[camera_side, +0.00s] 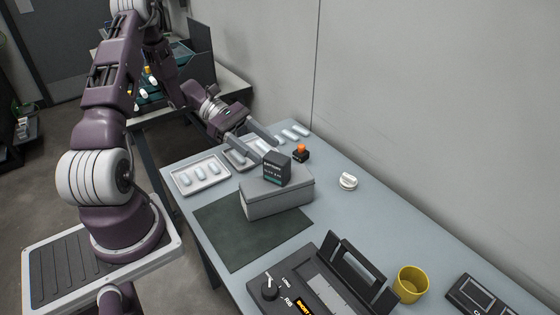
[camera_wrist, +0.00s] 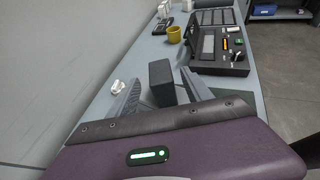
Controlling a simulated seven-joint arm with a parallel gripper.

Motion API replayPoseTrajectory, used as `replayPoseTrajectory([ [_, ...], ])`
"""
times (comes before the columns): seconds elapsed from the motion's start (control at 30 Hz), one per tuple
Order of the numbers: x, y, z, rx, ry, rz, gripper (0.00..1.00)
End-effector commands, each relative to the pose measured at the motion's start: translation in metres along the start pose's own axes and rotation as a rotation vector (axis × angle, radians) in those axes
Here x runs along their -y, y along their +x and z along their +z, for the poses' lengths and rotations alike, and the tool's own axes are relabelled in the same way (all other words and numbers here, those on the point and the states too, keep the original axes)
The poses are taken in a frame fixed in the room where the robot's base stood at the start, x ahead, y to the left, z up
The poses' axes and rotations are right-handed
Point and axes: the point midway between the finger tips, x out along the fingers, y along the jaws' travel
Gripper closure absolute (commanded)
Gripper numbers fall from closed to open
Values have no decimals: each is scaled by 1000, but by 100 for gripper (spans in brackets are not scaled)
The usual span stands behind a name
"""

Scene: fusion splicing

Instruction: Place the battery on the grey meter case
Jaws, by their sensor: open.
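The battery (camera_side: 277,169), a black box with pale lettering and a green stripe, stands upright on top of the grey meter case (camera_side: 277,204). My gripper (camera_side: 268,147) is open just behind and above the battery in the side view. In the wrist view the battery (camera_wrist: 161,80) stands between the two spread fingers of my gripper (camera_wrist: 160,77), with a visible gap on the left. The case is mostly hidden there by my fingers and wrist.
A dark green mat (camera_side: 240,232) lies in front of the case. A tray with pale cylinders (camera_side: 201,174) is at left, and a small orange-topped black item (camera_side: 301,153) stands behind. A white knob (camera_side: 348,181), black splicer (camera_side: 318,280) and yellow cup (camera_side: 411,283) are to the right.

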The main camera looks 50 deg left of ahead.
Motion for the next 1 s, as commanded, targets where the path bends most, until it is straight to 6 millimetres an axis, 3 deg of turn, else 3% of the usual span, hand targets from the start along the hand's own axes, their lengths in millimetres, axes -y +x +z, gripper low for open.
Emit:
replayPoseTrajectory([
  [0.1, 0, -24, 0, -2, 1, 2, 42],
  [0.23, 1, -35, 3, -8, 10, -8, 42],
  [0.37, 16, -23, 43, -126, 171, -130, 42],
  [0.5, 65, 1, 112, -377, 556, -375, 42],
  [0.6, 112, 9, 151, -560, 885, -535, 42],
  [0.7, 160, 8, 178, -734, 1245, -657, 42],
  [0.83, 204, -5, 194, -914, 1662, -725, 42],
  [1.0, 227, -17, 199, -1034, 1964, -723, 42],
])
